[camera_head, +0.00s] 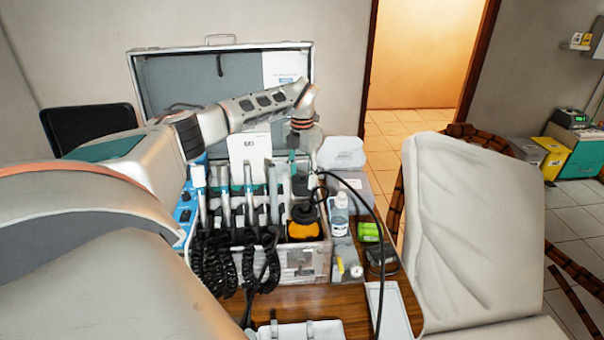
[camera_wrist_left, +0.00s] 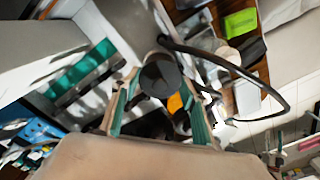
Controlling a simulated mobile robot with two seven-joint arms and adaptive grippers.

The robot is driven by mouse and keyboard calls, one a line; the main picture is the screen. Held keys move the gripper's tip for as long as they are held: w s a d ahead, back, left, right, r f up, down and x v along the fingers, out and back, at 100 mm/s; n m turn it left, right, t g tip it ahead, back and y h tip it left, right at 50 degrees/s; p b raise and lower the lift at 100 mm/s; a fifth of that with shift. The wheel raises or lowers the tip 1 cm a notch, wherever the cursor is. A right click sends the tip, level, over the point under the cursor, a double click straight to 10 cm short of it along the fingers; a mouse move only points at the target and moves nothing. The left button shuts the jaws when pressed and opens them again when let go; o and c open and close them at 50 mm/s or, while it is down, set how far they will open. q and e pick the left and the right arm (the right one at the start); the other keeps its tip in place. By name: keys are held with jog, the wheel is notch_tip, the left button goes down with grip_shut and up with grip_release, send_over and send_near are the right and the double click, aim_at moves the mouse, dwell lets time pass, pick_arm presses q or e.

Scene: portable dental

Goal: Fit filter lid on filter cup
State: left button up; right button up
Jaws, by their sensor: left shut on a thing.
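My left gripper (camera_head: 301,163) points down above the instrument case. In the left wrist view its teal-padded fingers (camera_wrist_left: 159,80) are shut on a dark round piece, which looks like the filter lid (camera_wrist_left: 160,76). An orange cup-like body with a dark upper part, apparently the filter cup (camera_head: 303,230), stands in the right front compartment of the case. A bit of its orange side shows below the held lid in the left wrist view (camera_wrist_left: 175,103). The lid appears above the cup; the gap between them is hard to judge. My right gripper is not in view.
Handpieces with coiled black cords (camera_head: 240,260) fill the case's left side. A black hose (camera_head: 376,240) loops down to the right.

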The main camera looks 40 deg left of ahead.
aim_at(302, 174)
pick_arm(q)
jog(key=shift+f, duration=0.15)
jog(key=shift+f, duration=0.55)
jog(key=shift+f, duration=0.15)
dwell(0.7)
jog(key=o, duration=1)
jog(key=shift+o, duration=0.2)
notch_tip(302, 174, up, 12)
jog(key=shift+r, duration=0.1)
